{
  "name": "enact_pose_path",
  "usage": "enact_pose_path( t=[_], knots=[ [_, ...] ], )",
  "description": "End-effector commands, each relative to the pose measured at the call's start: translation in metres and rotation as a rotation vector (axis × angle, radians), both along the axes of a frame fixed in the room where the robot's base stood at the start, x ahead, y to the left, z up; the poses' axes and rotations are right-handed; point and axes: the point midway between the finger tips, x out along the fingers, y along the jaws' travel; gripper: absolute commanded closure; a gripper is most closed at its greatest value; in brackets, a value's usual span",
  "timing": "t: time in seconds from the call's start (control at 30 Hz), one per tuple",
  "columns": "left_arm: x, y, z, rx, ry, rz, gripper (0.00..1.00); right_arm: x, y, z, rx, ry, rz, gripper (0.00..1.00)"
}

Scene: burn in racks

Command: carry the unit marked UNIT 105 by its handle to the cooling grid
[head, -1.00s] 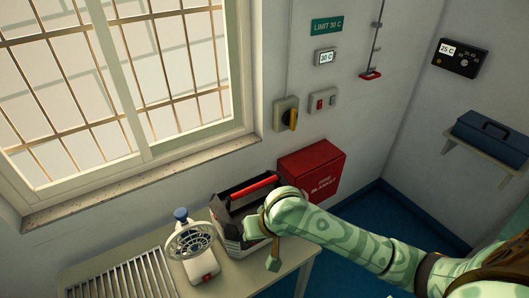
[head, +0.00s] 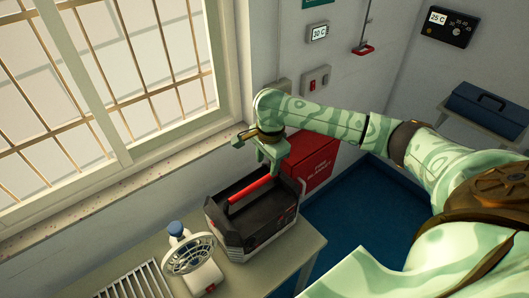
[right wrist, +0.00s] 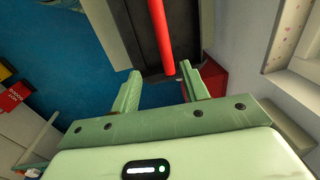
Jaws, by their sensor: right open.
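A black unit (head: 245,228) with a red bar handle (head: 250,188) stands on the table; its marking is not legible, so I cannot tell whether it is UNIT 105. My right gripper (head: 266,158) is open and empty above the far right end of the handle. In the right wrist view the red handle (right wrist: 160,35) runs lengthwise just beyond the open fingers of the right gripper (right wrist: 158,85), not between them. The slatted cooling grid (head: 140,282) lies at the table's left, partly cut off by the frame. My left gripper is out of view.
A small white fan (head: 190,258) stands between the unit and the grid. A red fire blanket box (head: 315,160) is on the wall behind the unit, close to my right arm. The window sill (head: 110,185) runs behind the table. A blue toolbox (head: 490,108) sits on a shelf at right.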

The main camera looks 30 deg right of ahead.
Motion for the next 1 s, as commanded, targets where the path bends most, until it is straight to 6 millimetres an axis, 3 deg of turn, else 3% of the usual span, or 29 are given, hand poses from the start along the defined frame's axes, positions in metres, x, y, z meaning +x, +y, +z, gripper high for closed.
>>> enact_pose_path(
  t=[0.03, 0.17, 0.4, 0.5, 0.7, 0.93, 0.97, 1.0],
  knots=[
    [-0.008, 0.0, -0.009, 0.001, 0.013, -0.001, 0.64, 0.001, 0.001, -0.018, 0.001, 0.005, -0.001, 0.55],
    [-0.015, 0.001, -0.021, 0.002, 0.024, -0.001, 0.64, 0.004, 0.001, -0.05, 0.002, 0.004, -0.001, 0.55],
    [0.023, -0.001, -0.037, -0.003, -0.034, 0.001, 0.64, 0.009, 0.002, -0.098, 0.0, 0.002, 0.002, 0.55],
    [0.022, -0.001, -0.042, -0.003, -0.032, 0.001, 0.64, 0.01, 0.001, -0.111, 0.0, 0.001, 0.002, 0.55],
    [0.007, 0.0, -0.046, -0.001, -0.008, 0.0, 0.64, 0.012, 0.002, -0.121, 0.001, -0.001, 0.003, 0.55],
    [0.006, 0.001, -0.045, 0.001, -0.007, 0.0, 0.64, 0.012, 0.002, -0.12, 0.0, -0.001, 0.003, 0.55],
    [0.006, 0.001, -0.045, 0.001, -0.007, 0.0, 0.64, 0.012, 0.002, -0.12, 0.0, -0.001, 0.003, 0.58],
    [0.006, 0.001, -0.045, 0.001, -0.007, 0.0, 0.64, 0.012, 0.002, -0.12, 0.0, -0.001, 0.003, 0.69]
  ],
)
